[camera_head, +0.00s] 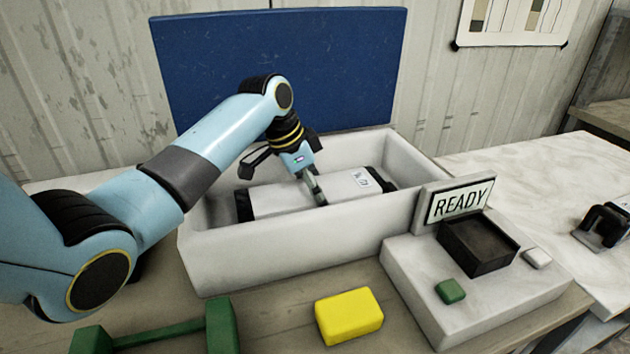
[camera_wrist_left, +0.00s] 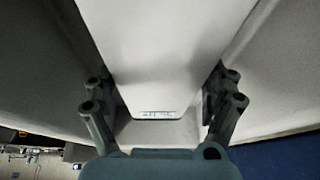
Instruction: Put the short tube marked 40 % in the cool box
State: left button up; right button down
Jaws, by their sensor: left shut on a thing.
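A white tube (camera_head: 270,198) with black end caps lies level inside the white cool box (camera_head: 300,256), whose blue lid (camera_head: 280,65) stands open behind it. The tube carries a small printed label near its right end, too small to read surely. My left gripper (camera_head: 313,188) reaches down into the box and is shut on the tube around its middle. In the left wrist view the tube (camera_wrist_left: 155,55) runs between the fingers, with faint print near the palm. Part of the tube is hidden behind my gripper.

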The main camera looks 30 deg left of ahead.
pick_arm(q)
jog(key=o, duration=1.5)
jog(key=v, duration=1.2)
jog(key=shift+s+r, duration=0.1)
jog(key=shift+d, duration=0.1)
